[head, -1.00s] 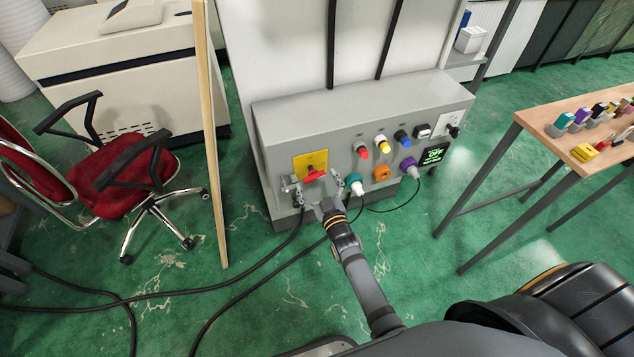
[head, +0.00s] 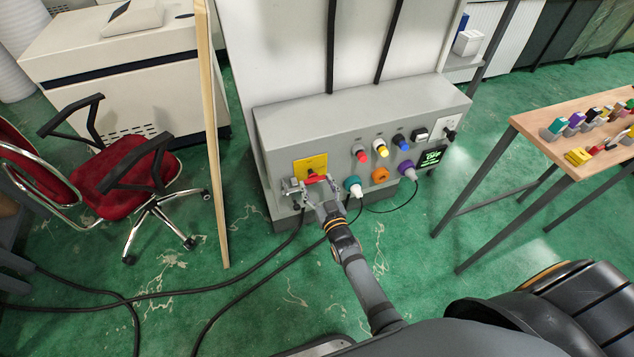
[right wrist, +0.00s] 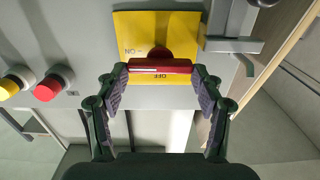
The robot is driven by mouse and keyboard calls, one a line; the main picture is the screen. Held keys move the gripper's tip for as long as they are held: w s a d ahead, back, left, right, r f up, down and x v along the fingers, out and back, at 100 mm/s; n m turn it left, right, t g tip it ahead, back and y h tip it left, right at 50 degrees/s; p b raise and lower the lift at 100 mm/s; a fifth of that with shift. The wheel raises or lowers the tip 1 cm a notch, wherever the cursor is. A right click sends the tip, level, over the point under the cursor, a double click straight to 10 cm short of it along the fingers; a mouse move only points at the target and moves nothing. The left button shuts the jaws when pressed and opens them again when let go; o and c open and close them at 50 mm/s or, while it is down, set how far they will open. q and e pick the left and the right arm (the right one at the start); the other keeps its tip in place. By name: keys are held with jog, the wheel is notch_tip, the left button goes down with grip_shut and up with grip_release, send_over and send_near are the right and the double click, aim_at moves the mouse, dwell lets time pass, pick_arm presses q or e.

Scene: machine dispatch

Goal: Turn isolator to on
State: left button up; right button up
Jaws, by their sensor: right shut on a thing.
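The isolator is a yellow plate (head: 310,163) with a red handle (head: 316,178) on the front of the grey panel. The red handle (right wrist: 160,67) lies level across the plate there. My right gripper (head: 314,187) is at the handle, and in the right wrist view its fingers (right wrist: 160,72) are shut on the handle's two ends. The fingers partly cover the handle in the head view. My left gripper is not in view.
The grey panel (head: 285,130) also carries red, yellow and blue knobs, coloured plugs and a green-lit screen (head: 432,156). A wooden table (head: 555,150) with small parts stands at right. A red chair (head: 130,185) stands at left. Black cables (head: 250,270) cross the green floor.

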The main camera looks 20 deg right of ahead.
jog(key=o, duration=1.2)
jog(key=shift+c, duration=0.2)
jog(key=shift+s, duration=0.1)
jog(key=s, duration=1.2)
jog(key=shift+d, duration=0.15)
jog(key=s+d+f+g+p, duration=0.15)
jog(key=s+f+g, duration=0.4)
jog(key=f, duration=0.75)
jog(key=s+d+f+g+p, duration=0.15)
jog(key=s+f+g, duration=0.25)
jog(key=s+f, duration=0.55)
jog(key=s+d+f+g, duration=0.3)
jog(key=s+f, duration=0.3)
jog(key=s, duration=0.3)
jog(key=s+d+f+g+h+p, duration=0.1)
jog(key=s+d+f+g, duration=0.3)
jog(key=s+f, duration=0.3)
jog(key=s+d, duration=0.1)
jog(key=s, duration=0.2)
jog(key=shift+s, duration=0.2)
